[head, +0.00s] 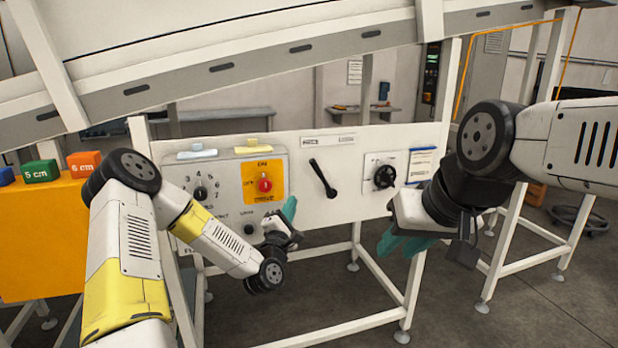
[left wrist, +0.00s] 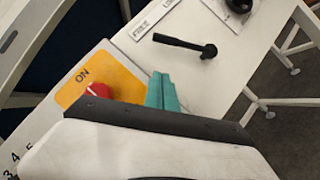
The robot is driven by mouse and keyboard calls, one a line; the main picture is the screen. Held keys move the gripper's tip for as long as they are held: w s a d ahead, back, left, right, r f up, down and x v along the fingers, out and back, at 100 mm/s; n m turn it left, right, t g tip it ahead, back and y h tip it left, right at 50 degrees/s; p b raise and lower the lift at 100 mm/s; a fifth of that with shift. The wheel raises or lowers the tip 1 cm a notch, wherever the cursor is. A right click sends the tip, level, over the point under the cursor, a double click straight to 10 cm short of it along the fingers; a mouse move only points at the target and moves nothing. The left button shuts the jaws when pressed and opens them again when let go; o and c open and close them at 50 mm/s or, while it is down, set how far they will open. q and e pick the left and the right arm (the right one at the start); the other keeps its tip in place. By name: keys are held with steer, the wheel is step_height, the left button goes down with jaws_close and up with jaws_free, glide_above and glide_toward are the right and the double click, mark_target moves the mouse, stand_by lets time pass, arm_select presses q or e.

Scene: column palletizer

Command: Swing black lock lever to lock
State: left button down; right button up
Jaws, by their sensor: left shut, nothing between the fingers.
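The black lock lever (head: 322,178) is mounted on the white panel, tilted with its upper end to the left and its thicker end lower right. It also shows in the left wrist view (left wrist: 185,44), apart from my gripper. My left gripper (head: 290,209) is shut and empty, with teal fingers, in front of the panel to the left of the lever and just below the red switch. Its fingers show in the left wrist view (left wrist: 161,92) beside the red knob. My right gripper (head: 400,243) is at the panel's lower right, away from the lever; its finger gap is unclear.
A red knob (head: 265,185) on a yellow plate sits left of the lever. A black rotary knob (head: 384,177) is to its right. A numbered dial (head: 201,194) is further left. Orange and green blocks (head: 41,171) stand at far left.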

arm_select(q)
steer(key=shift+s+d+r+x, duration=0.2)
steer(key=shift+d+x, duration=0.2)
steer(key=shift+x, duration=1.75)
steer(key=shift+s+d+r+x, duration=0.15)
steer(key=shift+d+x, duration=0.25)
steer(key=shift+x, duration=1.75)
steer(key=shift+s+d+r+x, duration=0.15)
steer(key=shift+d+x, duration=0.3)
steer(key=shift+x, duration=1.65)
steer(key=shift+w+r, duration=0.1)
steer(key=shift+w+d+r+m+g+y, duration=0.15)
steer(key=shift+w+d+r+m+g, duration=0.7)
steer(key=shift+d+m, duration=0.95)
steer(key=shift+w+d+r+m+g+y, duration=0.2)
steer(key=shift+w+d+r+m+g, duration=0.15)
steer(key=shift+d+m+g, duration=1.4)
steer(key=shift+w+d+r+m+g+y, duration=0.15)
steer(key=shift+w+d+r+m+g, duration=0.4)
steer(key=shift+d+m, duration=1.35)
steer(key=shift+w+d+n, duration=0.1)
steer(key=shift+d+n, duration=0.45)
steer(key=shift+d, duration=0.15)
